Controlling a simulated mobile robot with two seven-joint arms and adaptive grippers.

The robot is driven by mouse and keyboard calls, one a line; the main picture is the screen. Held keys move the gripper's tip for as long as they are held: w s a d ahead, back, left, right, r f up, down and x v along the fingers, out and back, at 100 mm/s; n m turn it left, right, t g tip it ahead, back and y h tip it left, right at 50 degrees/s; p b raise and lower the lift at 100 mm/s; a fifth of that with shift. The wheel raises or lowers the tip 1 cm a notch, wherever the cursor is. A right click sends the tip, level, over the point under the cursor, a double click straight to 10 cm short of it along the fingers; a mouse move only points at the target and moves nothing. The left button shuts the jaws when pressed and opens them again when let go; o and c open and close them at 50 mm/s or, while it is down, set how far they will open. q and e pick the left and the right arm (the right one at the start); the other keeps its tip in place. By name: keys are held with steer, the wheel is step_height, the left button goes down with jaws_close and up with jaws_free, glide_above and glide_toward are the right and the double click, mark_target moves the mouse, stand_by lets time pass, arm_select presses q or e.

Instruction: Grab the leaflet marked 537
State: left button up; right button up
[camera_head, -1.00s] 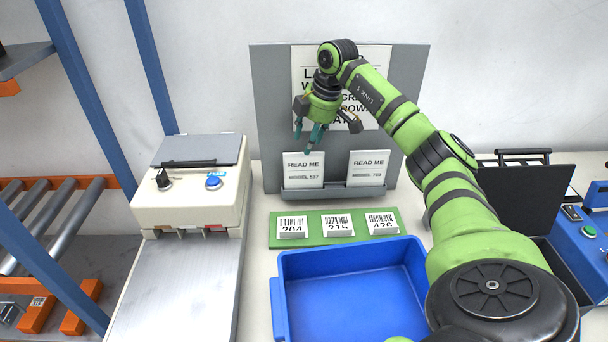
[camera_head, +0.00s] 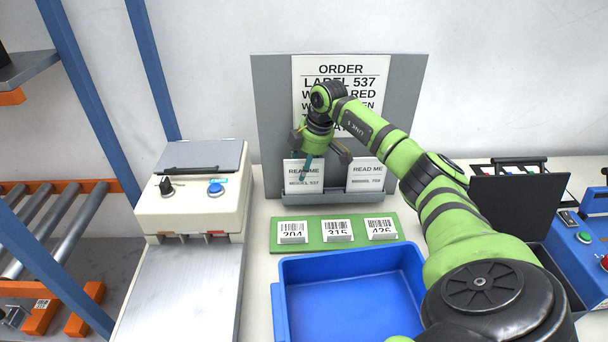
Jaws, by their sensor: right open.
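The leaflet marked 537 (camera_head: 303,183) is a white card headed READ ME, upright in the left slot of a grey holder (camera_head: 335,197). A second leaflet (camera_head: 366,176), whose model number looks like 759 or similar, stands to its right. My right gripper (camera_head: 307,172) reaches in from the right and points down in front of the 537 leaflet, with its teal fingertips over the leaflet's face. It is open, and its fingers hide part of the print. I cannot tell whether it touches the card. My left gripper is not in view.
A grey board with an order sign (camera_head: 340,70) stands behind the holder. In front are a green strip (camera_head: 310,247) with several barcode labels and an empty blue bin (camera_head: 350,290). A beige machine (camera_head: 190,205) stands left, and a dark case (camera_head: 515,205) right.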

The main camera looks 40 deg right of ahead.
steer(key=shift+f, duration=0.25)
jaws_close()
steer(key=shift+r, duration=0.15)
steer(key=shift+r, duration=0.1)
